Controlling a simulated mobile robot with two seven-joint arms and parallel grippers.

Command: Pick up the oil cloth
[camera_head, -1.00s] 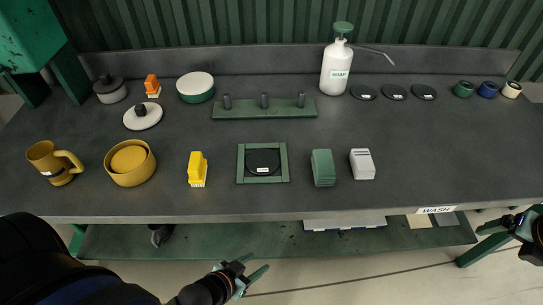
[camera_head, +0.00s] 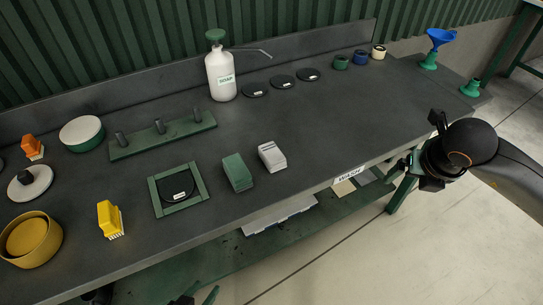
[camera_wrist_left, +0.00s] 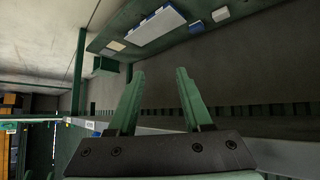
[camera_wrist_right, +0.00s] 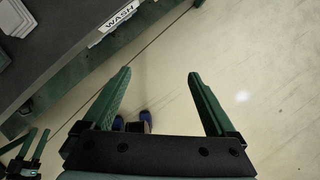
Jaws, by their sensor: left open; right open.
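I cannot tell for sure which thing is the oil cloth. Flat pieces lie on the lower shelf under the bench: a pale flat stack (camera_head: 280,215), a tan sheet (camera_head: 343,188) and a grey piece (camera_head: 364,177). The pale stack also shows in the left wrist view (camera_wrist_left: 157,27). My left gripper (camera_head: 200,297) is at the bottom edge of the head view, mostly cut off; its open, empty fingers show in the left wrist view (camera_wrist_left: 160,73). My right gripper (camera_head: 410,164) is open and empty off the bench's front edge; the right wrist view (camera_wrist_right: 159,73) shows floor between its fingers.
The dark bench top (camera_head: 320,125) carries a soap bottle (camera_head: 221,75), a green peg rack (camera_head: 162,136), a square green frame (camera_head: 178,190), a green block (camera_head: 237,172), a white block (camera_head: 271,156) and a yellow brush (camera_head: 109,218). A blue funnel (camera_head: 440,38) stands far right.

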